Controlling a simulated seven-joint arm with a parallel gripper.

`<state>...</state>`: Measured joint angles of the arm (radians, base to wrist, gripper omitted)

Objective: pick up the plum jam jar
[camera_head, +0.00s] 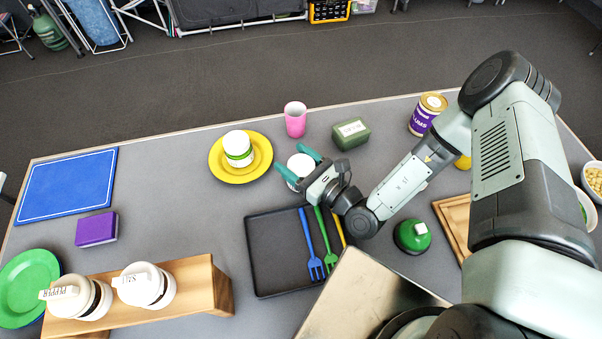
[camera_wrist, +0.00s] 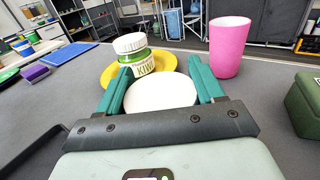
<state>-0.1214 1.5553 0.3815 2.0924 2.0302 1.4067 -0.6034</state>
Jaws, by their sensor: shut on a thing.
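A white-lidded jar (camera_head: 301,161) stands near the middle of the grey table. My gripper (camera_head: 298,163) is shut on it, with one green finger on each side. In the wrist view the round white lid (camera_wrist: 160,93) lies between the fingers; the jar's label is hidden, so I cannot read whether it says plum. Another white-lidded jar (camera_head: 238,145), with a green band, stands on a yellow plate (camera_head: 262,165). In the wrist view its label reads KIWI (camera_wrist: 137,62). I cannot tell whether the held jar is clear of the table.
A pink cup (camera_head: 295,120) and a dark green box (camera_head: 350,133) stand close behind my gripper. A black tray (camera_head: 270,250) with forks lies in front. A purple-labelled PLUMS tin (camera_head: 426,115) stands right, near the far edge.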

